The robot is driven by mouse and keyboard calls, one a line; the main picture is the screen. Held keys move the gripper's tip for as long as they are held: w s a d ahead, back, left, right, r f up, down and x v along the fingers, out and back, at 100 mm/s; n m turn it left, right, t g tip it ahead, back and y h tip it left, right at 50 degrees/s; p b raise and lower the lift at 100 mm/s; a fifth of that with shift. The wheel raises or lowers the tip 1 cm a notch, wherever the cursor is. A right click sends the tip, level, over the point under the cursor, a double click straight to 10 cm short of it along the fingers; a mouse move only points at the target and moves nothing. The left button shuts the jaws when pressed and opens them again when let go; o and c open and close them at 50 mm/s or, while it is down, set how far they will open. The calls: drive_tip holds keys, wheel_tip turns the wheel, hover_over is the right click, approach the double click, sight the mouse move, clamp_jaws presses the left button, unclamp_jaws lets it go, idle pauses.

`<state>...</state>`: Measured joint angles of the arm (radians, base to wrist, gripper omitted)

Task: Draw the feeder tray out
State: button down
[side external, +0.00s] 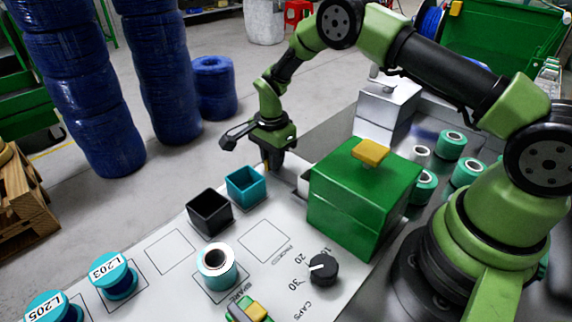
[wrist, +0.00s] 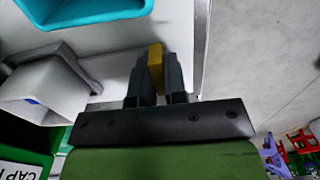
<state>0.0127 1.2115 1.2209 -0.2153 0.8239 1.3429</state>
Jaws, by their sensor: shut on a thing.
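My gripper (wrist: 157,58) points down at the table's far edge, just beyond the green box (side external: 352,212). Its jaws are shut on a yellow tab (wrist: 155,68), which shows between the dark fingers in the wrist view. The gripper also shows in the side view (side external: 271,165). A pale grey-white tray-like part (wrist: 38,85) sticks out beside the green box, left of my fingers in the wrist view. A small blue spot shows inside it. In the side view only a sliver of this part (side external: 304,182) shows. I cannot tell whether the yellow tab joins it.
A teal open bin (side external: 245,187) and a black open bin (side external: 210,214) stand near my gripper. A teal spool (side external: 216,268) and a black dial (side external: 322,268) are nearer the front. Teal spools stand behind the green box. The table edge lies close beside my fingers.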

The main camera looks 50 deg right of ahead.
drive_tip(key=shift+w, duration=1.75)
drive_tip(key=c, duration=1.2)
unclamp_jaws()
drive_tip(key=shift+o, duration=0.2)
wheel_tip(320, 180, up, 10)
drive_tip(key=shift+r, duration=0.1)
